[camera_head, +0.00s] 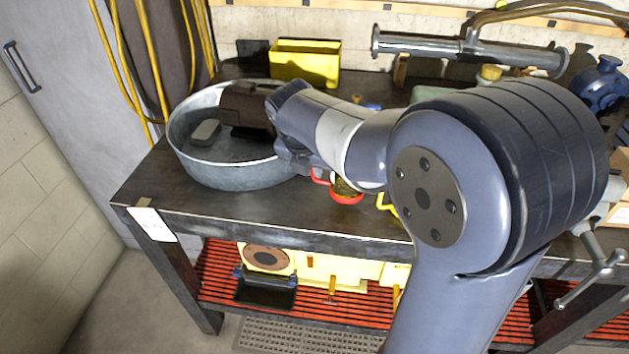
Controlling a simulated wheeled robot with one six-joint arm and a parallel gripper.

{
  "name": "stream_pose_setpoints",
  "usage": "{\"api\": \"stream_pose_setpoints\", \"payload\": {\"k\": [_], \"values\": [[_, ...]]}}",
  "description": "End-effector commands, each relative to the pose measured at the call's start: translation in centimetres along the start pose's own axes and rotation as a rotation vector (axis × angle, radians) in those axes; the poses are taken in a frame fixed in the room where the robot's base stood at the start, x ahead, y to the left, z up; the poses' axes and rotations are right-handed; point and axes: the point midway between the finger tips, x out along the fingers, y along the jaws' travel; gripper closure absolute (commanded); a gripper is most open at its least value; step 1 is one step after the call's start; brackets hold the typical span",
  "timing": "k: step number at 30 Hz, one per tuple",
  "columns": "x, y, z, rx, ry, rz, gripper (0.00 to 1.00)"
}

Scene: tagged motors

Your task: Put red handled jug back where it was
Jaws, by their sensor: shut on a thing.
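The red handled jug (346,194) is partly in view below my forearm, near the front of the workbench. Its red handle (320,178) points left and its red lower edge shows. The forearm covers its upper part. My gripper (309,167) is at the end of my wrist, at the handle side of the jug, and is shut on the jug. Its fingertips are largely hidden by the arm. I cannot tell whether the jug's bottom touches the bench.
A round metal tub (230,174) on the left holds a dark brown block (246,110) and a grey piece (205,132). A yellow bin (306,64) stands behind. A yellow handle (386,205) shows right of the jug. The bench's front strip (270,212) is clear.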

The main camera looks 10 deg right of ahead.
Motion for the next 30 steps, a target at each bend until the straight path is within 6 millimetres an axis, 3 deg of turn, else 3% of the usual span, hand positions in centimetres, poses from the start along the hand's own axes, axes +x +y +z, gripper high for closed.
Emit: {"api": "stream_pose_setpoints", "payload": {"k": [8, 19, 20, 21, 27, 30], "values": [[3.1, 0.0, -1.3, -0.002, 0.001, -0.001, 1.00], [3.5, 0.0, -1.5, 0.000, 0.000, 0.000, 1.00], [3.6, 0.0, -1.5, 0.000, 0.000, 0.000, 0.89], [3.5, 0.0, -1.5, 0.000, 0.000, 0.000, 0.86], [3.5, 0.0, -1.5, 0.000, 0.000, 0.000, 0.70], [3.5, 0.0, -1.5, 0.000, 0.000, 0.000, 0.68]]}}
